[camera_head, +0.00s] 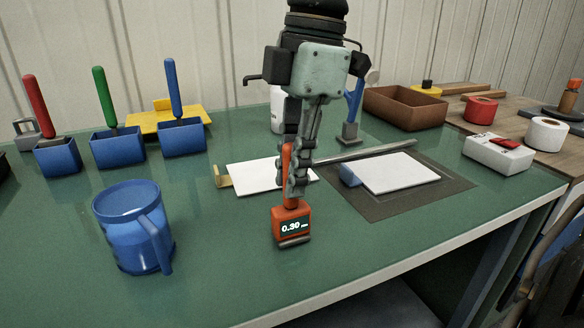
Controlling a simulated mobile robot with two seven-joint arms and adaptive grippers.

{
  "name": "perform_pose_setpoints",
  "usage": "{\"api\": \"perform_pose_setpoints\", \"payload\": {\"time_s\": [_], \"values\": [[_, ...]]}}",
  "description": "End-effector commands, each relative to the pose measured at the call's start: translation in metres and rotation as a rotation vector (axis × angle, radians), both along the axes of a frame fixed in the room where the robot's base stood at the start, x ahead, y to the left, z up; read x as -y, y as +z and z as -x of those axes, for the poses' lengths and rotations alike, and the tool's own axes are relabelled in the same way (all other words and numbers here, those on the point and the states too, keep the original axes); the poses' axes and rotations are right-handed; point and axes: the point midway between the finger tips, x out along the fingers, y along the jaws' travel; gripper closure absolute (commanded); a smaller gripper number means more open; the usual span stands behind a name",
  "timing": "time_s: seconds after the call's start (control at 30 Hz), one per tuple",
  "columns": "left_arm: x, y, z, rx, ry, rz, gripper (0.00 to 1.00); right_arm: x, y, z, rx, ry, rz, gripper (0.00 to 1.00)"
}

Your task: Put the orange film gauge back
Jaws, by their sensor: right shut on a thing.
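The orange film gauge (278,216) has a dark display reading 0.30 and an upright orange handle. My right gripper (297,188) comes down from the top and is shut on the handle, with the gauge upright below it. The gauge is over the green table (220,285), near the front middle; I cannot tell whether its bottom touches the table. The fingers hide part of the handle. My left gripper is not in view.
A blue mug (118,228) stands to the left. Blue holders (183,140) with colored handles and a yellow stand (140,122) are at the back left. A white sheet (255,175) lies behind the gauge. A dark mat (385,208) with a white panel (400,172) lies to the right.

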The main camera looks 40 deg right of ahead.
Motion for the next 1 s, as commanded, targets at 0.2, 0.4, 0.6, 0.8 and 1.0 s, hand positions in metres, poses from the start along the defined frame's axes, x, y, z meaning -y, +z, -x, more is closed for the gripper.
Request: {"api": "perform_pose_setpoints", "payload": {"time_s": [0.2, 0.4, 0.6, 0.8, 1.0], "values": [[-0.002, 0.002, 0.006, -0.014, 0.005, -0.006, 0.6, 0.0, -0.003, 0.0, 0.0, 0.0, 0.0, 1.0], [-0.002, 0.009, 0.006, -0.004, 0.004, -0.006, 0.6, 0.0, -0.002, 0.0, 0.0, 0.0, 0.0, 0.63], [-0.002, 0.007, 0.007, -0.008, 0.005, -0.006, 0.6, 0.0, -0.002, 0.0, 0.0, 0.0, 0.0, 0.63], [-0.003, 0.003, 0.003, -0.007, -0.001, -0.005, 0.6, 0.0, 0.003, 0.0, -0.001, 0.0, -0.001, 0.63], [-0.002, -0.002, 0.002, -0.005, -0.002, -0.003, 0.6, 0.006, 0.042, 0.0, 0.005, -0.003, 0.001, 0.63]]}}
